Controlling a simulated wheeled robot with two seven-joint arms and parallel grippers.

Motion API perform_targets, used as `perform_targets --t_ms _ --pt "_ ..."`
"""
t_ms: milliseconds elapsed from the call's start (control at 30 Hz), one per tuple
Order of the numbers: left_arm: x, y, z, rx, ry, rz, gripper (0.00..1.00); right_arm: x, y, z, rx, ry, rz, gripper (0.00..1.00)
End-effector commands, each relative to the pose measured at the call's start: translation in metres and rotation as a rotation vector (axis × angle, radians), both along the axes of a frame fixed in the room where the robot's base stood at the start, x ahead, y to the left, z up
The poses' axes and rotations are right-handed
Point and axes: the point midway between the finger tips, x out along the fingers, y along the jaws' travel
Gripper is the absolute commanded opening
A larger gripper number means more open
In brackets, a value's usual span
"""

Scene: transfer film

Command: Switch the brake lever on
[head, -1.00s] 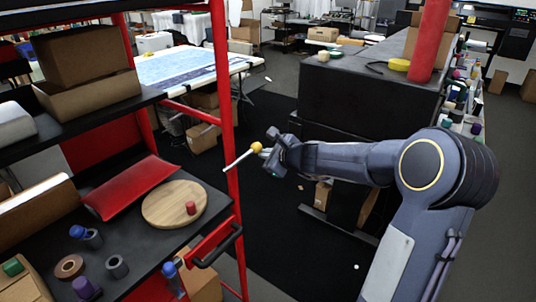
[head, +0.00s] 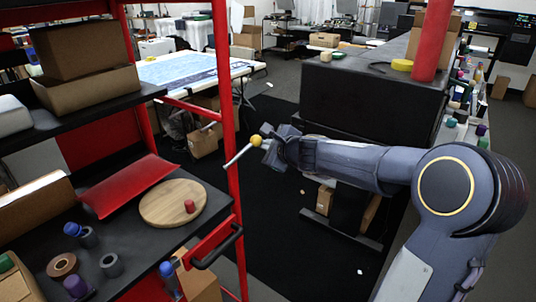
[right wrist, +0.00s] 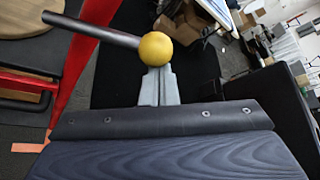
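The brake lever appears to be a grey rod with a yellow ball knob (head: 256,141). It shows at the middle of the head view, next to the rack's red post. In the right wrist view the knob (right wrist: 155,49) stands at the fingertips, and the rod runs to the upper left across the red post. The rod's mounting cannot be made out. My right gripper (head: 266,143) has its pale fingers close together, with the tips at the knob. They appear to touch it, and the knob partly hides them in the wrist view (right wrist: 158,74). My left gripper is not in view.
A black shelf (head: 130,224) at left holds a round wooden board (head: 160,208), a red tray (head: 128,184) and small cylinders. A black handle (head: 218,248) sticks out from the rack. A black cabinet (head: 365,100) stands behind my right arm. Dark open floor lies between.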

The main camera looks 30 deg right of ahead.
Motion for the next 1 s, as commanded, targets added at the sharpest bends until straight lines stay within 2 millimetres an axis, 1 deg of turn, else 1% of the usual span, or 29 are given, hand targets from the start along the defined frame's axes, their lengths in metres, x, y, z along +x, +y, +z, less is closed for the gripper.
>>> perform_targets --t_ms 33,133,400,767,1000 --pt "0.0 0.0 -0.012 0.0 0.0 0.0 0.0 0.0 0.003 -0.001 -0.027 -0.017 0.003 0.0" --pt "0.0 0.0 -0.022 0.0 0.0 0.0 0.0 -0.002 0.006 0.006 -0.085 -0.04 0.004 0.0" --pt "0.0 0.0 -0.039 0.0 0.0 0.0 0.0 -0.005 0.012 0.02 -0.2 -0.086 0.003 0.0" --pt "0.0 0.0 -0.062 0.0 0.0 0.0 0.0 -0.009 0.025 0.033 -0.342 -0.148 0.006 0.0" --pt "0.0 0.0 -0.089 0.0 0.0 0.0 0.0 -0.016 0.041 0.044 -0.516 -0.221 0.006 0.0"
